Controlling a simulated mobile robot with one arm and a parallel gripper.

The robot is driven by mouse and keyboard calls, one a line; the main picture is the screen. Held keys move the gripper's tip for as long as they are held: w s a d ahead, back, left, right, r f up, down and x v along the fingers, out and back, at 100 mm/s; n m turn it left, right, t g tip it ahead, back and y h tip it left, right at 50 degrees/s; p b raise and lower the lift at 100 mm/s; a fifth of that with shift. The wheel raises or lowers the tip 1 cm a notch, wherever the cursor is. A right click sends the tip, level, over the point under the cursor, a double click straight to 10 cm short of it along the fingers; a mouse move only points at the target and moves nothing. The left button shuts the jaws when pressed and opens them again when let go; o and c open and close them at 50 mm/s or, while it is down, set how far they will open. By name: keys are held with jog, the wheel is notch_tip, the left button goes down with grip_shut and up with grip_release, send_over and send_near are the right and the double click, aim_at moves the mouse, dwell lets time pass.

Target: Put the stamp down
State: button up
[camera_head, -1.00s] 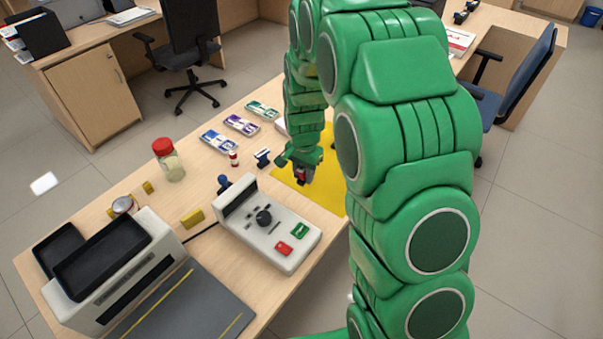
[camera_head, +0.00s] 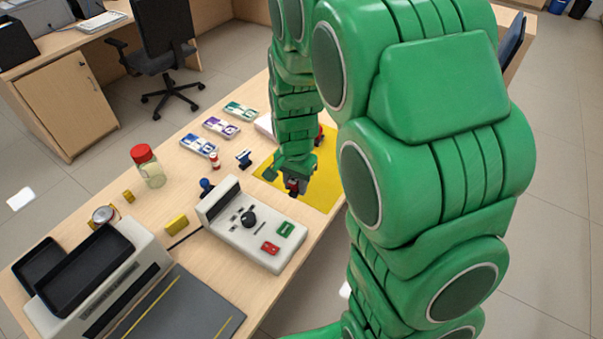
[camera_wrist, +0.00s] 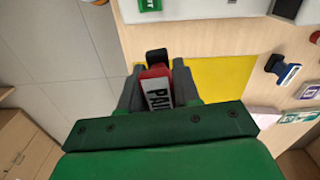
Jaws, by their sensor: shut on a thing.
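My gripper (camera_head: 292,186) is shut on a red stamp (camera_wrist: 158,90) with a white label that seems to read "PAID". In the wrist view the stamp sits between the two grey fingers, with a black end sticking out past them. In the head view the stamp is small and mostly hidden by the gripper. The gripper is over the yellow mat (camera_head: 325,193), which also shows in the wrist view (camera_wrist: 228,75). I cannot tell whether the stamp touches the mat. My arm hides part of the mat.
A grey-white keypad device (camera_head: 240,215) stands left of the mat. A blue stamp (camera_head: 244,158) stands by the mat's left edge. Banknote bundles (camera_head: 221,127), a red-lidded jar (camera_head: 148,168) and a machine with black trays (camera_head: 90,275) are farther left. Something red (camera_head: 320,136) shows behind my arm.

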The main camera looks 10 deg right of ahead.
jog(key=w+d+m, duration=0.1)
jog(key=w+d, duration=0.3)
jog(key=w, duration=0.6)
jog(key=shift+w+d+f, duration=0.1)
jog(key=shift+w+f, duration=1.45)
jog(key=shift+w, duration=0.7)
jog(key=shift+w+d+f, duration=0.1)
jog(key=shift+w+f, duration=1.4)
jog(key=shift+w, duration=0.75)
jog(key=shift+w+d+f, duration=0.1)
jog(key=shift+w+f, duration=1.45)
jog(key=shift+w, duration=0.7)
jog(key=shift+w+f, duration=0.2)
jog(key=shift+f, duration=1.6)
jog(key=shift+f, duration=0.1)
jog(key=o, duration=1.1)
jog(key=shift+c, duration=0.2)
